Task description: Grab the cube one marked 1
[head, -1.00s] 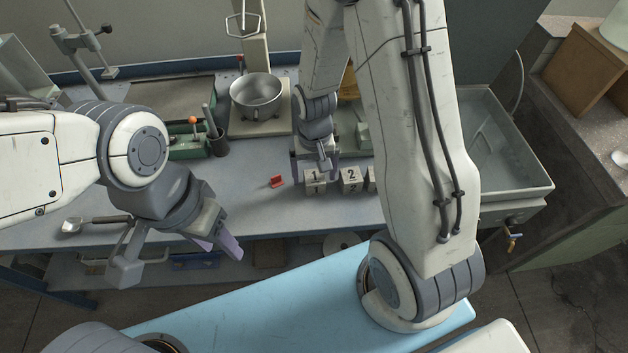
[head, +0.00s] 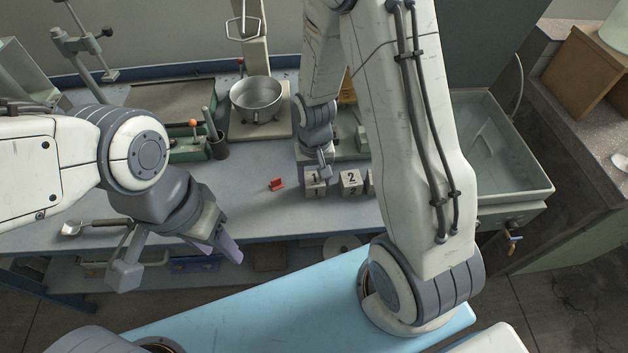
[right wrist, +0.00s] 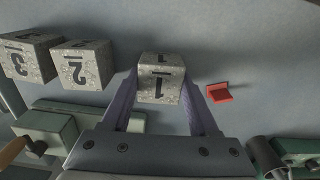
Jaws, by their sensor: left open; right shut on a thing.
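The grey speckled cube marked 1 (head: 314,186) stands on the bench, and it fills the middle of the right wrist view (right wrist: 161,80). My right gripper (right wrist: 163,92) has its two purple fingers on either side of this cube and is shut on it. In the head view the right gripper (head: 318,172) partly covers the cube. The cube appears to be on or just at the bench surface; I cannot tell if it is lifted. My left gripper (head: 228,247) is open and empty over the bench's front edge at the left.
The cube marked 2 (head: 351,182) stands just right of cube 1. The cube marked 3 (right wrist: 27,58) is beyond it. A small red object (head: 277,183) lies close to the left. A metal pot (head: 257,97) stands behind, and a sink (head: 497,150) is at the right.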

